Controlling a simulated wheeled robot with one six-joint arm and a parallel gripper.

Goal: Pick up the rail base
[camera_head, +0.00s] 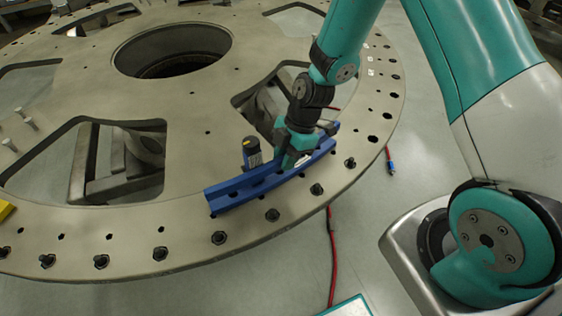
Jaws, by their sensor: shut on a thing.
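The rail base is a long blue curved bar (236,191). It lies along the outer rim of the round turret plate (190,115), in its front right part, beside a row of dark bolts. My gripper (290,160) comes down from above and is shut on the rail base, right of its middle. My fingertips are partly hidden by the gripper body and the rail. I cannot tell whether the rail touches the plate or is slightly above it.
A dark cylinder with a yellow mark (252,152) stands close behind the rail. The plate has large cutouts and a round central opening (173,50). A red cable (332,255) hangs below the plate edge. A yellow piece (6,209) is at the left edge.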

